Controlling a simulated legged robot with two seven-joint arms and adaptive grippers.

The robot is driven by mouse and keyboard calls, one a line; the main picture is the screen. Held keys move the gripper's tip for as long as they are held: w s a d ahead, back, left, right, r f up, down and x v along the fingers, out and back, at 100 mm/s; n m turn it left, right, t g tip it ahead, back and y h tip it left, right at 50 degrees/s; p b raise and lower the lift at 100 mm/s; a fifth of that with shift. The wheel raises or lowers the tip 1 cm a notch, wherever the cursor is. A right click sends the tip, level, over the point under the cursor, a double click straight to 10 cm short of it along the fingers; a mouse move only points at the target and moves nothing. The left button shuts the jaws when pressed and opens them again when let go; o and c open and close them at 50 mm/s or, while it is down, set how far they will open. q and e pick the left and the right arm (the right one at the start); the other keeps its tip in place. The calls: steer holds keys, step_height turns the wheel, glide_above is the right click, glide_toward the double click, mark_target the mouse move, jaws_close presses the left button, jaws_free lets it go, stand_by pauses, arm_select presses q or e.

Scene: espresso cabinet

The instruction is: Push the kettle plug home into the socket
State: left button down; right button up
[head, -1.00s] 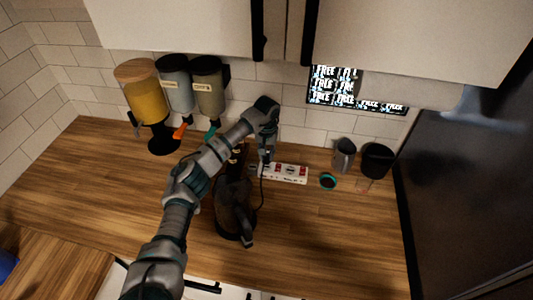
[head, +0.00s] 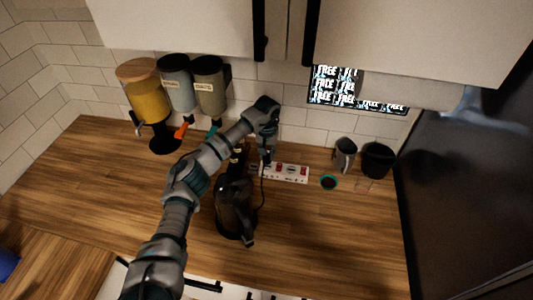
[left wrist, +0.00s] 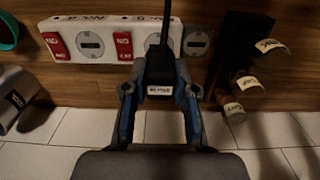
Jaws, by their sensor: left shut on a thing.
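My left gripper (head: 266,160) is shut on the black kettle plug (left wrist: 160,78), which carries a small white label; in the left wrist view the plug sits between the two fingers (left wrist: 158,105). The plug is at the white power strip (head: 290,174), over or against a round socket near one end. The strip also fills the top of the left wrist view (left wrist: 88,26). The plug's pins are hidden, so I cannot tell how deep they sit. A dark cord runs from the plug towards the black kettle (head: 233,208), which my arm partly covers. My right gripper is not in view.
Labelled dark bottles (left wrist: 243,85) stand beside the strip's end. Dispensers (head: 143,97) stand at the back left. A teal-rimmed round item (head: 328,182), a grey mug (head: 345,155) and a black cup (head: 377,160) are right of the strip. The front-right counter (head: 335,235) is clear.

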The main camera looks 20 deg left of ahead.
mark_target(267, 159)
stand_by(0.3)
arm_select(q)
steer(key=shift+f, duration=0.15)
steer(key=shift+s+d+f+b, duration=0.1)
steer(key=shift+f+b, duration=0.55)
steer(key=shift+f, duration=0.4)
steer(key=shift+f, duration=0.4)
steer(key=c, duration=0.8)
jaws_free()
steer(key=shift+c, duration=0.2)
steer(key=shift+r, duration=0.15)
